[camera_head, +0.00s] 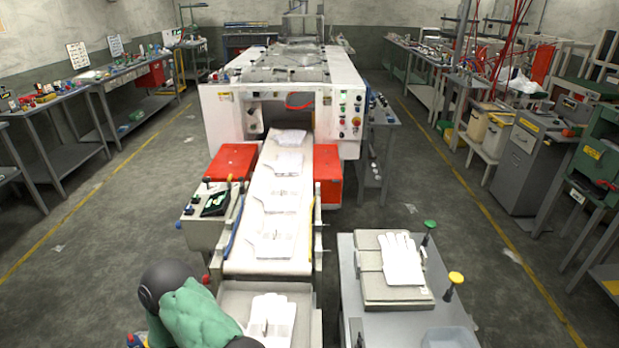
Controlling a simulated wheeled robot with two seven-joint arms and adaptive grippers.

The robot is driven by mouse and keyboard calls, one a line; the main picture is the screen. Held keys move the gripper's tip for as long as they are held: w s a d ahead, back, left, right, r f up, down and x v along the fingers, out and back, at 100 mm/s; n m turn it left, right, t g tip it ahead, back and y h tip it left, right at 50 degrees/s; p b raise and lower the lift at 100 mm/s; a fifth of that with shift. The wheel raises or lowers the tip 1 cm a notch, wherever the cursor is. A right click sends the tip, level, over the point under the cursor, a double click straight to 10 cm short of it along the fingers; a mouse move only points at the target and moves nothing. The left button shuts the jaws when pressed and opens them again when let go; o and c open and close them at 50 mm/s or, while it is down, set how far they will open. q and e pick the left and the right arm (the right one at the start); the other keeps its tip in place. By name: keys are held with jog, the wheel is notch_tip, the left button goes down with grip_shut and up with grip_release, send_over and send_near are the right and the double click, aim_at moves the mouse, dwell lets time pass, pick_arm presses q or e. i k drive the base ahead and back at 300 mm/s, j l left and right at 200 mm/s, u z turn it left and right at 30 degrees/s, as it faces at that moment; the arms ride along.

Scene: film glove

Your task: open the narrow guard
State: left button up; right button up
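A white wrapping machine (285,75) stands in the middle, with a belt (261,188) running toward me. Several white gloves lie along the belt. Two red box covers flank the belt, a left one (232,161) and a right one (327,162); both look closed. I cannot tell which part is the narrow guard. The machine's front has a dark opening above the belt and a red curved handle (299,102). My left arm, green and black, shows at the bottom left; its gripper does not show. My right arm and gripper do not show.
A control box (209,230) stands left of the belt. A tray (236,303) with a glove lies at the belt's near end. A grey table (350,280) with a glove on a block stands right. Floor aisles on both sides are clear.

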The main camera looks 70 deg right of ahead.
aim_at(333, 172)
jog(key=k+u, duration=0.2)
jog(key=k, duration=0.4)
jog(key=k+j+u, duration=0.15)
jog(key=k, duration=0.45)
jog(key=j+u, duration=0.1)
jog(key=u, duration=4.25)
jog(key=i+j+u, duration=0.1)
jog(key=u, duration=0.35)
jog(key=i+u, duration=0.15)
jog(key=u, duration=0.35)
jog(key=i+u, duration=0.1)
jog(key=u, duration=0.35)
jog(key=i+u, duration=0.15)
jog(key=u, duration=0.35)
jog(key=i+u, duration=0.35)
jog(key=i+l+u, duration=0.2)
jog(key=i+u, duration=0.2)
jog(key=i+l+u, duration=0.35)
jog(key=i+j+u, duration=0.2)
jog(key=u, duration=0.25)
jog(key=i+u, duration=0.6)
jog(key=u, duration=0.25)
jog(key=i+u, duration=0.65)
jog(key=i, duration=1.45)
